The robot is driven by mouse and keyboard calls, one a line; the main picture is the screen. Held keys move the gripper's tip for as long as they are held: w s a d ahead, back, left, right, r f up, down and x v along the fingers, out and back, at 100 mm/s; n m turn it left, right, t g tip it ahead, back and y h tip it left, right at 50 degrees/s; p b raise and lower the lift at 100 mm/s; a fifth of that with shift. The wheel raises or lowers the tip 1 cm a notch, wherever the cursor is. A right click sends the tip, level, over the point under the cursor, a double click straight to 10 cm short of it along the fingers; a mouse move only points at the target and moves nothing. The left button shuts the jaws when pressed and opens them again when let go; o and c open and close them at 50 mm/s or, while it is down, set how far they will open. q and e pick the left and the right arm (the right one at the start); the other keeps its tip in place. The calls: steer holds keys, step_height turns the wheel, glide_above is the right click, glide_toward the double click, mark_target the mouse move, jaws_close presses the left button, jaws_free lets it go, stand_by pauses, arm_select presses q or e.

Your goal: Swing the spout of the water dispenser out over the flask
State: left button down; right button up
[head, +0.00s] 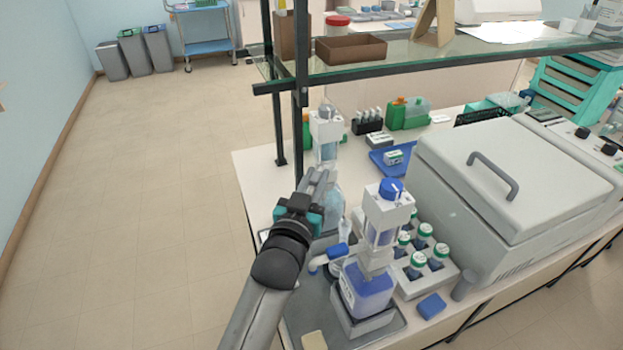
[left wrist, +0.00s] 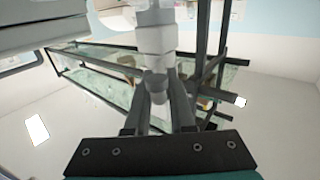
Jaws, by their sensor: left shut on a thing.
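The water dispenser (head: 327,126), with a white head and clear barrel, stands on the bench behind my left gripper. A clear, pale-blue vessel (head: 334,204) shows just right of the fingers; I cannot tell whether it is the dispenser's bottle or the flask. My left gripper (head: 319,181) reaches in beside the dispenser. In the left wrist view, its fingers (left wrist: 159,98) are shut on a pale, rounded part (left wrist: 158,84), which appears to be the spout. The gripper hides most of the spout in the head view. My right gripper is not in view.
A second dispenser with a blue cap (head: 390,188), blue bottle (head: 366,290) and blue-tipped spout (head: 328,258) stands in front. A rack of green-capped bottles (head: 440,277) and a large grey lidded machine (head: 510,200) are at right. A glass shelf (head: 400,66) overhangs the bench.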

mark_target(316, 176)
arm_select(q)
steer(key=c, duration=0.8)
jaws_free()
steer(key=shift+o, duration=0.2)
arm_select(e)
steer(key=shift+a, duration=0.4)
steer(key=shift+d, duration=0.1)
arm_select(q)
steer(key=shift+r, duration=0.2)
step_height(316, 176, up, 20)
steer(key=p, duration=0.2)
steer(key=shift+f, duration=0.15)
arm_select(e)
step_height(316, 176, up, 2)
